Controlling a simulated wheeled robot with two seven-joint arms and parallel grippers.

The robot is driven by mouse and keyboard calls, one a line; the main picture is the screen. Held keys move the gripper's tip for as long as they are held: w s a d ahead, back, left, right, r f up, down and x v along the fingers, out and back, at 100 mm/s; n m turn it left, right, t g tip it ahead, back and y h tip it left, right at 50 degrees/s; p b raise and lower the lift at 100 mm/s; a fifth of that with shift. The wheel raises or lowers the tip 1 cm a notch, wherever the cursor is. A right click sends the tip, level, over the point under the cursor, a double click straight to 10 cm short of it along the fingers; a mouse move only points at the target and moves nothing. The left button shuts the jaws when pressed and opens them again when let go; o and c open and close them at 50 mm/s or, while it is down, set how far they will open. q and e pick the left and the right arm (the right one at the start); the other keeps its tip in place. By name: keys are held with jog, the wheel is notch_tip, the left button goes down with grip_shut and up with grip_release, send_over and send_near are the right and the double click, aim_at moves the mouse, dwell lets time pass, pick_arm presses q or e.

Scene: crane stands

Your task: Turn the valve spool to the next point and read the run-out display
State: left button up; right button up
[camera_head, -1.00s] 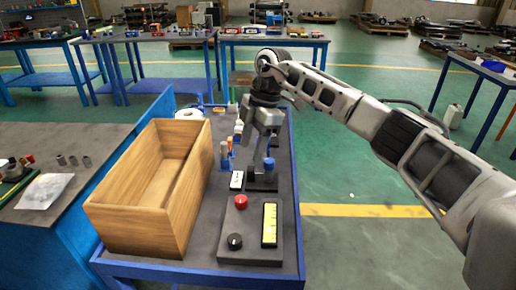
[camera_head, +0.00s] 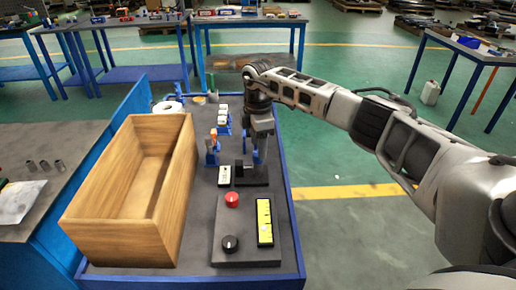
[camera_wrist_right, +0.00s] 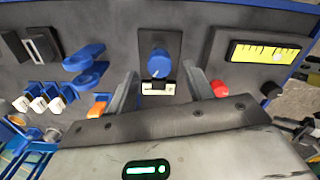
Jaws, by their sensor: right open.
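A blue knob (camera_wrist_right: 158,62) stands on a dark plate (camera_wrist_right: 173,40) in the right wrist view; in the head view the plate (camera_head: 250,183) shows below my right gripper. My right gripper (camera_head: 261,154) points down there, with its open fingers (camera_wrist_right: 161,92) on either side of the knob's near side. I cannot tell whether they touch it. A small white box with a dark screen (camera_wrist_right: 158,88) lies beside the knob, and shows in the head view (camera_head: 225,176). A panel with a yellow scale (camera_head: 265,221) sits nearer. I cannot pick out the valve spool with certainty. My left gripper is not seen.
The panel carries a red button (camera_head: 232,200) and a black knob (camera_head: 230,244). A wooden crate (camera_head: 185,200) stands left on the blue-edged bench (camera_head: 290,240). Blue stands (camera_head: 212,152) and white parts (camera_head: 223,122) are further back.

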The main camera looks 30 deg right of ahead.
aim_at(258, 164)
jog(key=shift+f, duration=1.25)
jog(key=c, duration=1)
